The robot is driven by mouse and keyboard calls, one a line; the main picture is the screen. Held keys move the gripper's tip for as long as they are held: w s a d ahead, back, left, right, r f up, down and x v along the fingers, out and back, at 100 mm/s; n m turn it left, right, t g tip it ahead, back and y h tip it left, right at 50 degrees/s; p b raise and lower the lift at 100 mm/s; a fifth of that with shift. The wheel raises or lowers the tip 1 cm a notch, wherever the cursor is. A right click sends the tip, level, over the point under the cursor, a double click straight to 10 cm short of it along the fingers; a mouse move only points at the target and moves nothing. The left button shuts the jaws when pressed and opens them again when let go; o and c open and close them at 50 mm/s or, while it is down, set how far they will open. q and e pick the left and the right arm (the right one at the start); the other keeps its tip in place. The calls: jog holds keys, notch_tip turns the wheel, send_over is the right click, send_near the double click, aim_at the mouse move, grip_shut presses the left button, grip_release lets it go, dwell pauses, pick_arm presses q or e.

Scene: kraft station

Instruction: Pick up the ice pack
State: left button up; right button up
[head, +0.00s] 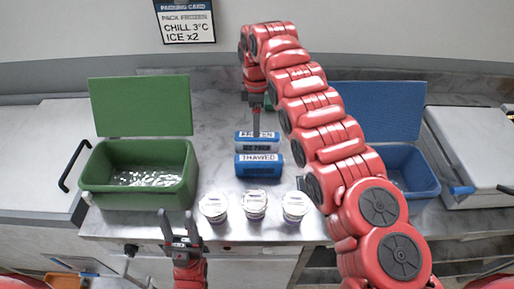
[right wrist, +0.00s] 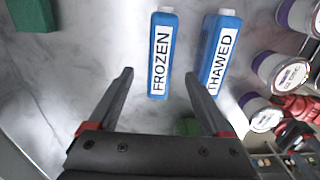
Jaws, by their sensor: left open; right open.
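Two blue ice packs lie on the steel counter. The one labelled FROZEN (head: 257,148) is behind the one labelled THAWED (head: 259,171). In the right wrist view the FROZEN pack (right wrist: 161,55) lies ahead and between the lines of the fingers, and the THAWED pack (right wrist: 219,52) is to its right. My right gripper (head: 256,131) points down at the FROZEN pack in the head view; it is open and empty, and I cannot tell its exact height above the pack. My left gripper (head: 180,222) is open and empty at the counter's front edge.
Three lidded white cups (head: 254,204) stand in front of the packs. An open green box (head: 137,197) is left and an open blue box (head: 425,190) is right, partly behind my right arm. A packing card (head: 185,22) on the wall reads PACK FROZEN, CHILL 3°C, ICE x2.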

aim_at(257, 143)
jog(key=shift+s+f, duration=0.25)
jog(key=shift+f, duration=0.4)
jog(key=shift+w+f+p, duration=0.15)
jog(key=shift+f+p, duration=0.5)
jog(key=shift+f, duration=0.05)
notch_tip(257, 143, down, 4)
jog(key=shift+r+p, duration=0.15)
jog(key=shift+p, duration=0.7)
jog(key=shift+w+f, duration=0.1)
jog(key=shift+f, duration=0.2)
grip_shut()
